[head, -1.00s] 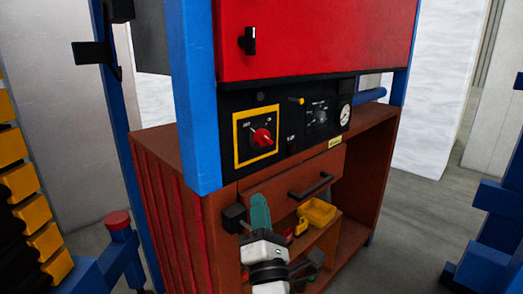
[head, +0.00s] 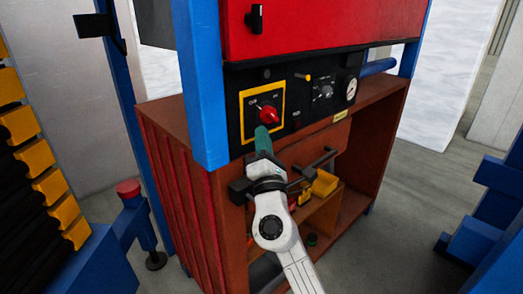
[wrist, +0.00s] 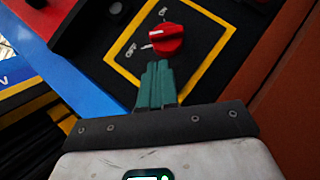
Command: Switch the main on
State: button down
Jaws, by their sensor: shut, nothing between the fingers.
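The main switch is a red rotary knob (head: 269,115) on a black plate with a yellow border, low on the machine's front. It also shows in the wrist view (wrist: 166,39), with OFF printed at its left and ON above it. The knob's white mark points left, nearer the OFF side. My gripper (head: 262,137) has teal fingers shut together, with nothing between them. In the wrist view the fingertips (wrist: 157,72) are just below the knob. I cannot tell whether they touch it.
Right of the switch are a smaller selector (head: 323,92) and a round gauge (head: 351,88). A blue post (head: 202,90) stands close on the left. Below are a drawer handle (head: 319,163) and a yellow bin (head: 324,183) in the brown cabinet.

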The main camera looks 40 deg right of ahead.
aim_at(270, 115)
jog(key=shift+d+r+p, duration=0.4)
jog(key=shift+d+r, duration=0.5)
jog(key=shift+r, duration=0.05)
jog(key=shift+r+p, duration=0.15)
jog(key=shift+p, duration=0.25)
jog(key=shift+m+g+h, duration=0.3)
jog(key=shift+m+g, duration=0.1)
jog(key=shift+m, duration=0.1)
jog(key=shift+p, duration=0.5)
